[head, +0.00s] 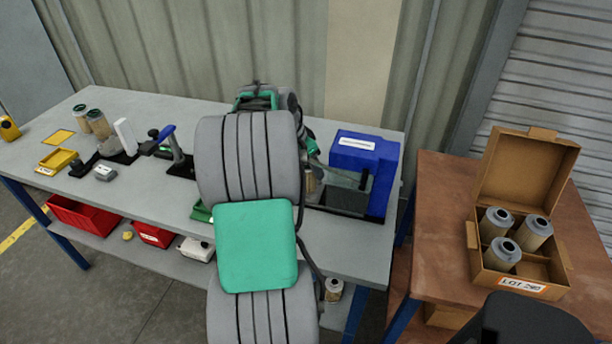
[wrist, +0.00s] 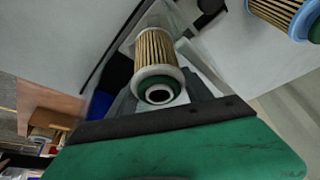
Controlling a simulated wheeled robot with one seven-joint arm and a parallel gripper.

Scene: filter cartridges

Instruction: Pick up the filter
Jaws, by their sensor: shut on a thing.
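A filter (wrist: 157,50) with a tan pleated body and a pale end cap with a green ring around a dark hole is in the wrist view. My gripper (wrist: 160,72) is shut on it, with the capped end towards the camera. In the head view my arm hides most of the gripper and the filter. A second pleated filter (wrist: 278,12) with a blue cap is partly visible at the top right of the wrist view, apart from my gripper.
Two filters (head: 98,122) stand at the bench's left. An open cardboard box (head: 527,290) on the brown table (head: 440,220) holds three grey-capped filters (head: 503,252) and has free room.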

